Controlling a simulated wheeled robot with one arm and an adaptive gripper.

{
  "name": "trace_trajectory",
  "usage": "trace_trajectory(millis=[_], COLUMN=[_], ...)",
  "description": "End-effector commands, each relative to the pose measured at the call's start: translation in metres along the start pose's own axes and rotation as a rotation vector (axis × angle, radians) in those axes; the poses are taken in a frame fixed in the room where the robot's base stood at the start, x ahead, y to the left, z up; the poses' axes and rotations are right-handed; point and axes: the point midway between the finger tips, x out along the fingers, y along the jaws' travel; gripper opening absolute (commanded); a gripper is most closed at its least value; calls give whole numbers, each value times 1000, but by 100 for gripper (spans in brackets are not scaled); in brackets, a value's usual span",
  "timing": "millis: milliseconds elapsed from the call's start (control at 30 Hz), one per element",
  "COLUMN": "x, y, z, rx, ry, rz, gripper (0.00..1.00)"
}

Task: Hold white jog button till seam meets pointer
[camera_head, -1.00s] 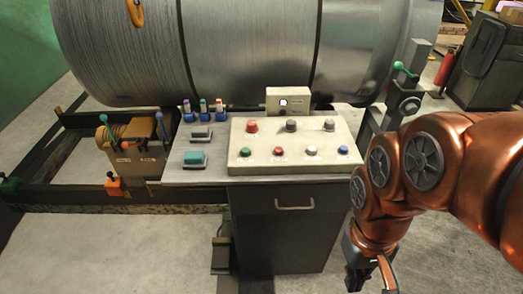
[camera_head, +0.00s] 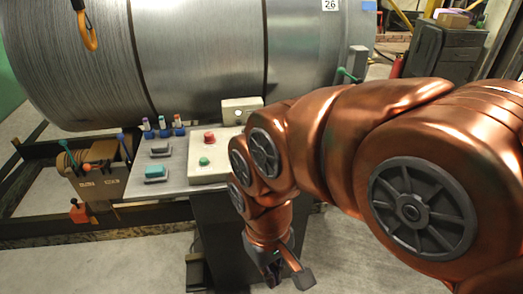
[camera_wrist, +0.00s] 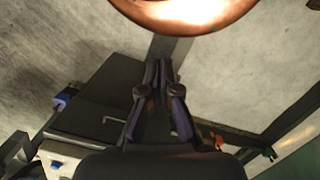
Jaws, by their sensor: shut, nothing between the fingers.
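The large grey metal cylinder (camera_head: 200,60) lies across the back in the head view, with dark vertical bands around it and a "26" label at upper right. The sloped cream control panel (camera_head: 203,172) shows a red button (camera_head: 209,138) and a green button (camera_head: 204,161). No pointer can be made out. My gripper (camera_head: 284,274) hangs low in front of the console, below panel height. In the wrist view my gripper (camera_wrist: 160,75) is shut and empty.
A small cream box (camera_head: 240,110) with a round knob stands behind the panel. Teal (camera_head: 156,172) and grey switches and several small coloured levers are at its left. A console handle (camera_wrist: 113,121) shows in the wrist view.

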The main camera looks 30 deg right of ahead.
Motion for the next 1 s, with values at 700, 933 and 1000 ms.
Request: trace_trajectory(millis=[700,933,1000], x=[-128,-139,-136], y=[18,114,148], z=[-249,-321,-335], rx=[-239,-153,-116], ry=[400,574,621], rz=[-443,-538,-549], gripper=[0,0,0])
